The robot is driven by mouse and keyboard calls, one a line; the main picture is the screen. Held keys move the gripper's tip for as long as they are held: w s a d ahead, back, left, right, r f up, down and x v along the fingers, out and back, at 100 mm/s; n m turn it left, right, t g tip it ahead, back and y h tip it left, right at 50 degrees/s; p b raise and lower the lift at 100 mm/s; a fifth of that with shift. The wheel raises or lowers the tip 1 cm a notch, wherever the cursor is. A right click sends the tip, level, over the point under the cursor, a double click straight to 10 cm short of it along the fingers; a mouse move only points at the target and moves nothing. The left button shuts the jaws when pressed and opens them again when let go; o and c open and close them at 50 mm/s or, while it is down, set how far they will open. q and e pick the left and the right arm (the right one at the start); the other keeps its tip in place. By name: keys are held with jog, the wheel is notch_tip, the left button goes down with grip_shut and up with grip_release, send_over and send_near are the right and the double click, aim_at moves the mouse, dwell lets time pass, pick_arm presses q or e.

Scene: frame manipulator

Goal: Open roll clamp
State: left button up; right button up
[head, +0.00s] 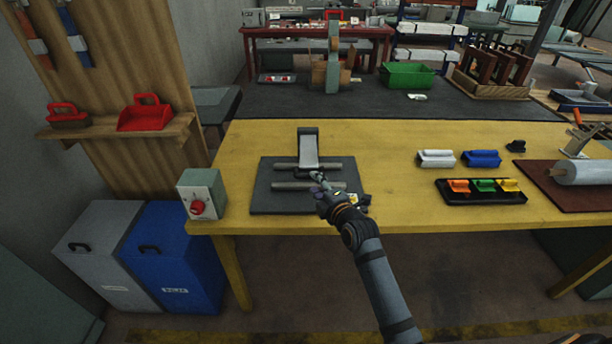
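The roll clamp is on a dark base plate (262,190) on the yellow table, left of its middle. Two horizontal grey bars (290,186) lie across the plate. A dark upright flap with a pale grey face (308,148) stands at the back of the plate. My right gripper (315,177) reaches in from the lower right, over the plate between the two bars, just in front of the flap's foot. It is too small to tell whether its fingers are open, or whether they touch the clamp. My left gripper is not in view.
A control box with a red knob (197,206) stands left of the plate on the yellow table (395,205). A black tray (447,198) with coloured blocks, a white block (436,158) and a blue block (482,158) sit to the right.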

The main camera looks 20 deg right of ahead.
aim_at(310, 178)
jog(key=x, duration=0.5)
jog(key=shift+w+f, duration=0.1)
jog(key=shift+w, duration=0.3)
jog(key=shift+a, duration=0.1)
jog(key=shift+c, duration=0.2)
grip_shut()
